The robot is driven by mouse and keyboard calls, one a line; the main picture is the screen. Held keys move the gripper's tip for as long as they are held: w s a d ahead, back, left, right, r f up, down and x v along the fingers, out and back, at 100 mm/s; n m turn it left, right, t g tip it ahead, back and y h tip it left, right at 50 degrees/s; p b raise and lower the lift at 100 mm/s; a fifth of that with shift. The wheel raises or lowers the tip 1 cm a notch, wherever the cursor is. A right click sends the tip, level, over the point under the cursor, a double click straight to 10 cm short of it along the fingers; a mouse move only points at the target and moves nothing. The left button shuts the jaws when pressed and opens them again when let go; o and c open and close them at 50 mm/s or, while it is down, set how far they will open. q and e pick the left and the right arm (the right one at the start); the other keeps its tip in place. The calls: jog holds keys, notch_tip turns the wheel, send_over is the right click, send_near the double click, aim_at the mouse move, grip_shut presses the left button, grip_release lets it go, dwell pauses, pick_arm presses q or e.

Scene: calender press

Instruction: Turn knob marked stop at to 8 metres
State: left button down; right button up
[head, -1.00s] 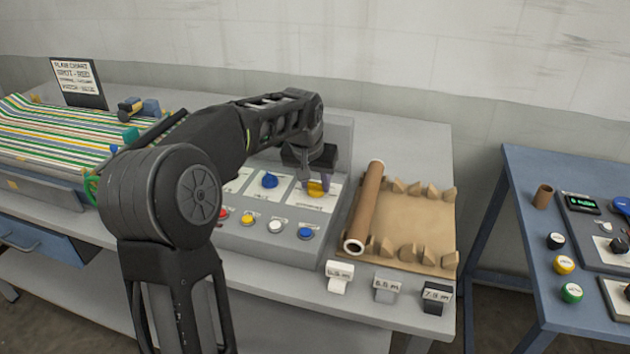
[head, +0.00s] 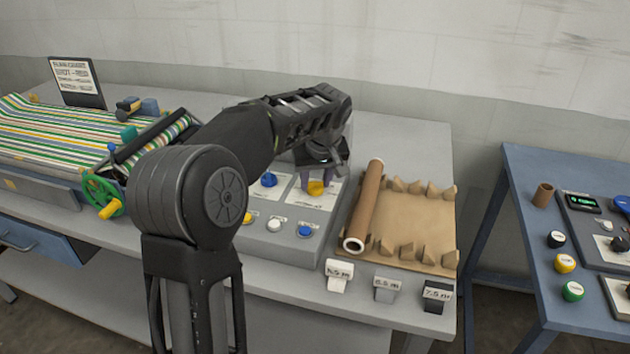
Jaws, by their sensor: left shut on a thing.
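A yellow knob (head: 316,188) stands on a white plate on the sloped grey control panel (head: 285,248). My left gripper (head: 318,180) points down over it, with its fingers around the knob, shut on it. The label beneath the knob is too small to read, and the knob's pointer and much of its scale are hidden by the gripper. A blue knob (head: 268,180) sits on the plate to the left, partly next to my arm. My right gripper is not in view.
White (head: 274,226) and blue (head: 305,231) buttons line the panel's front. A cardboard tube (head: 365,207) lies right of the panel beside a brown board (head: 412,225) with wedges. Small labelled blocks (head: 385,289) stand at the front edge. A green handwheel (head: 103,196) is at left.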

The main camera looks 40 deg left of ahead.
aim_at(322, 200)
pick_arm(q)
jog(key=shift+w+n+g+y, duration=0.1)
jog(key=shift+n+g+y, duration=0.35)
jog(key=shift+n, duration=1.05)
jog(key=c, duration=0.9)
grip_release()
jog(key=shift+r, duration=0.1)
jog(key=v, duration=0.7)
jog(key=shift+r, duration=0.35)
